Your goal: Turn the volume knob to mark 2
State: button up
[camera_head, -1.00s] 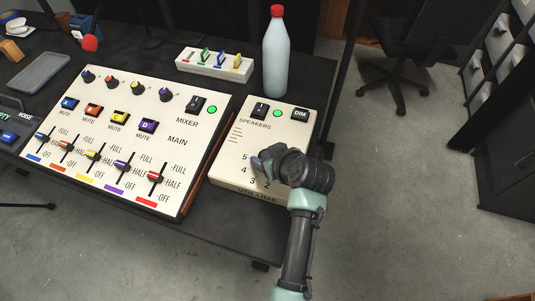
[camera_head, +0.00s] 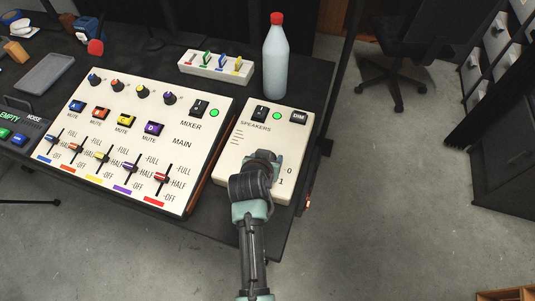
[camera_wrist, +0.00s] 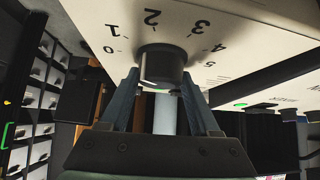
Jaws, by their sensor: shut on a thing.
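The volume knob (camera_wrist: 162,65) is a dark round knob on the cream speaker panel (camera_head: 228,165). In the wrist view, marks 0 to 5 curve around it, with mark 2 (camera_wrist: 152,17) straight beyond the knob. My gripper (camera_wrist: 164,82) is shut on the knob, one finger on each side. No pointer line on the knob can be made out. In the head view, my gripper (camera_head: 264,158) covers the knob and the higher marks; marks 0 and 1 show to its right.
The mixer panel (camera_head: 180,125) with its sliders stands just left of the speaker panel. A bottle with a red cap (camera_head: 275,62) and a white switch strip (camera_head: 215,67) stand behind. Open floor (camera_head: 400,190) lies to the right.

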jog(key=m+h+b, duration=0.1)
jog(key=m+g+h+b, duration=0.1)
jog(key=m, duration=0.1)
jog(key=shift+a+f+m+h, duration=0.1)
jog(key=shift+f+m+h, duration=0.1)
jog(key=shift+m+h, duration=0.1)
jog(key=shift+m+g+h+b, duration=0.7)
jog(key=shift+m+h+b, duration=0.2)
jog(key=shift+m+b, duration=0.55)
jog(key=shift+r, duration=0.1)
jog(key=o, duration=1.4)
jog(key=shift+c, duration=0.2)
jog(key=v, duration=1.3)
jog(key=shift+p, duration=0.45)
